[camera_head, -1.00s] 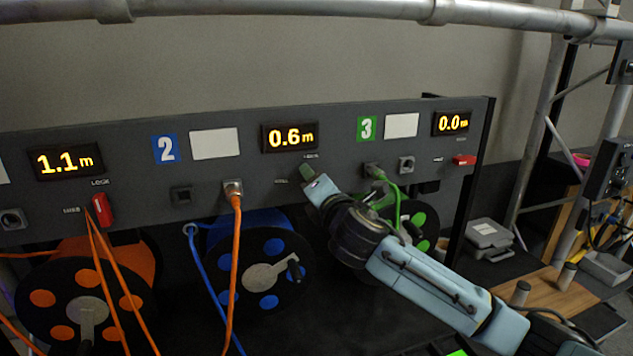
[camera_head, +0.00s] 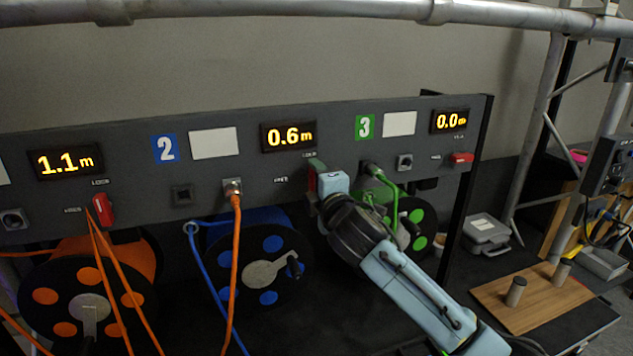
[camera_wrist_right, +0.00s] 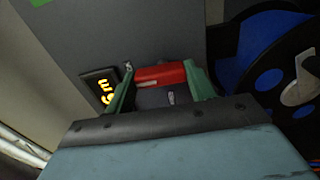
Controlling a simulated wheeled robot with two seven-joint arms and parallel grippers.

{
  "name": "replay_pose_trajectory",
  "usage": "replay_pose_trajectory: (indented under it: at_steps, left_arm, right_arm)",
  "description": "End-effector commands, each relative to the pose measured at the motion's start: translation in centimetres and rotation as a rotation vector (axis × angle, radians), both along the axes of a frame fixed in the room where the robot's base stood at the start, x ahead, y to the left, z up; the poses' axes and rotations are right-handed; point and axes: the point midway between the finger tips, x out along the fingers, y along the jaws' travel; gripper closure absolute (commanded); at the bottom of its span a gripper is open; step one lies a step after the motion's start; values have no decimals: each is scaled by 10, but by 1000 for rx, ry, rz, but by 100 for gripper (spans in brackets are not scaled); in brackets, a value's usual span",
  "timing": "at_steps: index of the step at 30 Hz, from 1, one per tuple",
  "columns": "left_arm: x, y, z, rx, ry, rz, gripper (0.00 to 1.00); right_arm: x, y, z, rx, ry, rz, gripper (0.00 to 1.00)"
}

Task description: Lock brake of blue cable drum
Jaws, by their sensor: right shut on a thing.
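The blue cable drum (camera_head: 262,262) hangs below panel section 2, under a display (camera_head: 288,136) reading 0.6 m. Its red brake lever (camera_head: 311,184) sits on the panel right of the FREE label and below the LOCK label; most of it is hidden by my right gripper (camera_head: 314,174). In the right wrist view the red lever (camera_wrist_right: 160,76) lies between the green fingers of my right gripper (camera_wrist_right: 160,78), which are shut on it. The drum's blue face (camera_wrist_right: 268,80) shows at the right there. My left gripper is not in view.
An orange cable (camera_head: 234,270) and a blue cable (camera_head: 203,275) hang in front of the blue drum. The orange drum's red lever (camera_head: 103,210) is at left, the green drum's red lever (camera_head: 461,158) at right. A truss tube (camera_head: 270,10) crosses above.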

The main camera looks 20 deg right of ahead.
Motion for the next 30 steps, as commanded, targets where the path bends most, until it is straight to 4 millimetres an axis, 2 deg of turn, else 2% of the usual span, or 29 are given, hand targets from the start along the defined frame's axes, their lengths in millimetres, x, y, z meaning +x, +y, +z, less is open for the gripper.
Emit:
replay_pose_trajectory:
  at_steps: [13,14,18,30]
  left_arm:
    - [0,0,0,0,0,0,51]
    - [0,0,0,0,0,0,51]
    - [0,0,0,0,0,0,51]
    - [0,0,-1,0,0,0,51]
  right_arm:
    - [0,0,-1,16,3,1,68]
    - [0,0,-1,16,3,1,43]
    - [0,0,-1,14,2,0,25]
    - [-5,0,-1,11,0,0,24]
